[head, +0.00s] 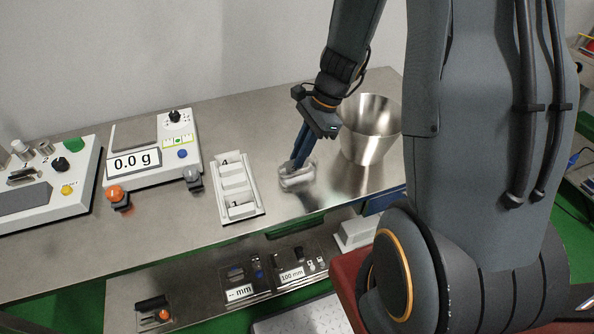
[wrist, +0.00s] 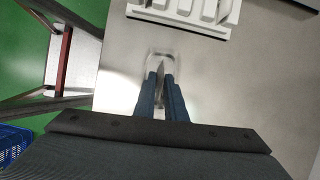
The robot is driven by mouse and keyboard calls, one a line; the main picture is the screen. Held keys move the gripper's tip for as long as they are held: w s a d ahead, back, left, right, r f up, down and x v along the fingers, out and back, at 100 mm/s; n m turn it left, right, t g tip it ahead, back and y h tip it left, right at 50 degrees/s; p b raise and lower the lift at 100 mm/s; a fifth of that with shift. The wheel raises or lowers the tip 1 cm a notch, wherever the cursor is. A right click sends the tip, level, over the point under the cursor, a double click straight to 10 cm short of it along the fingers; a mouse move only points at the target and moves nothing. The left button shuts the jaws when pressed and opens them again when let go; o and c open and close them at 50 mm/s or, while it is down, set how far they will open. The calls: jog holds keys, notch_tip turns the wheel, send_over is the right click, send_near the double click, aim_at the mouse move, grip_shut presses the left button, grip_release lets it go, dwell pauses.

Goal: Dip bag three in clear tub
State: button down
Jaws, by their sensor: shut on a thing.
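The clear tub (head: 297,182) is a small see-through box on the steel bench, between the white rack and the metal bucket. My gripper (head: 296,165) points down into it, fingertips at or inside its rim. In the wrist view the tub (wrist: 161,54) surrounds the tips of my blue fingers (wrist: 161,76). The jaws are shut on a thin greyish piece, seemingly a bag (wrist: 160,68), mostly hidden by the fingers. Its number and whether it touches the tub's bottom cannot be seen. The white slotted rack (head: 257,213) carries end marks that look like 4 and 1.
A wide metal bucket (head: 370,135) stands close right of my gripper. A scale (head: 190,160) reading 0.0 g, with an orange knob (head: 115,193) and a grey knob (head: 193,179) in front, is left of the rack. A control box (head: 70,190) stands far left.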

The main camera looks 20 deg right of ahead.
jog(key=shift+r, duration=0.15)
jog(key=shift+r+p, duration=2.6)
jog(key=shift+r, duration=0.05)
jog(key=shift+r, duration=0.1)
notch_tip(320, 180, up, 5)
jog(key=p, duration=0.4)
jog(key=shift+p, duration=0.35)
jog(key=shift+f, duration=0.2)
